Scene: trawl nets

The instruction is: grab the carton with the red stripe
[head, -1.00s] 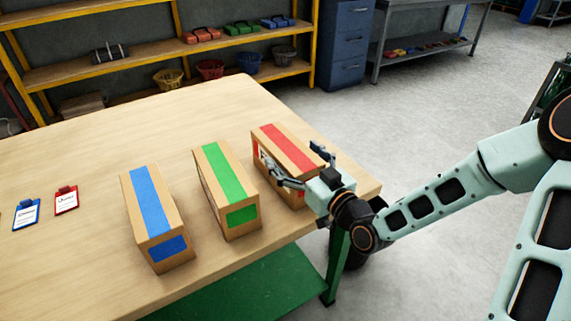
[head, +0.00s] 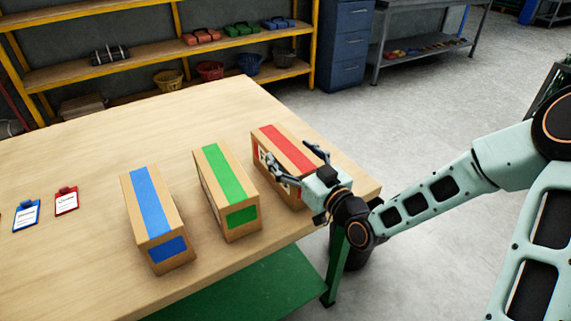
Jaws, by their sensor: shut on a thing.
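The carton with the red stripe (head: 284,146) stands on the wooden table at the right of the row, near the table's right corner. My gripper (head: 298,166) is at its front end, with one finger along the left side and the other at the right side, shut on it. The carton appears to rest on the table. Its front face is mostly hidden by my gripper. The carton with the green stripe (head: 220,175) stands to its left, and the carton with the blue stripe (head: 150,210) stands further left.
The wooden table (head: 90,170) has free room behind the cartons. A blue clipboard (head: 27,215) and a red clipboard (head: 66,201) lie at the left. A yellow shelf (head: 140,70) with baskets and a blue drawer cabinet (head: 346,45) stand beyond the table.

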